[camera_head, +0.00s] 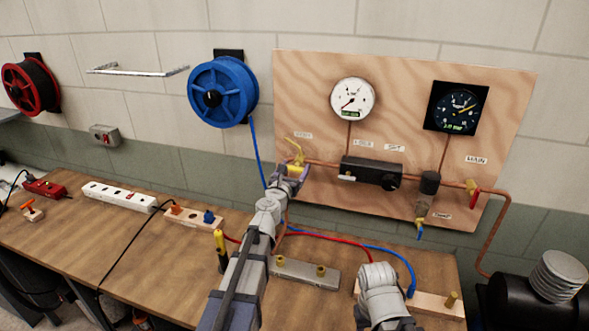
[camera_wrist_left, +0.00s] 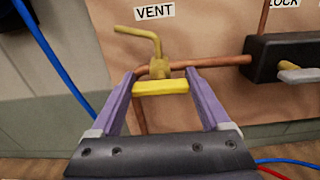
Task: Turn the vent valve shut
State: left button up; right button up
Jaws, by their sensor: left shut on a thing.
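The vent valve (camera_wrist_left: 160,70) is brass, with a bent spout rising under the VENT label (camera_wrist_left: 154,12). It sits at the left end of a copper pipe on the wooden panel. Its yellow handle (camera_wrist_left: 161,87) lies level in the left wrist view, roughly along the pipe. My left gripper (camera_wrist_left: 166,90) is shut on this handle, with one purple finger at each end. In the head view my left gripper (camera_head: 292,172) is at the panel's left edge and partly hides the valve (camera_head: 295,152). My right arm shows at the bottom, but its gripper does not show.
The wooden panel (camera_head: 300,85) carries a white gauge (camera_head: 352,99), a dark gauge (camera_head: 456,108), a black block (camera_head: 371,173) and a red-handled valve (camera_head: 472,192). A blue reel (camera_head: 222,92) hangs left, its hose running down near my left arm. The bench (camera_head: 150,265) holds a power strip and hoses.

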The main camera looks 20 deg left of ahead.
pick_arm(q)
jog(key=m, duration=0.4)
jog(key=shift+d, duration=0.1)
jog(key=m, duration=0.4)
jog(key=shift+f+m, duration=0.1)
jog(key=shift+m, duration=0.3)
jog(key=m, duration=0.4)
jog(key=shift+d, duration=0.1)
jog(key=m, duration=0.4)
jog(key=shift+f+m, duration=0.1)
jog(key=shift+m, duration=0.5)
jog(key=o, duration=1.2)
jog(key=shift+s, duration=0.15)
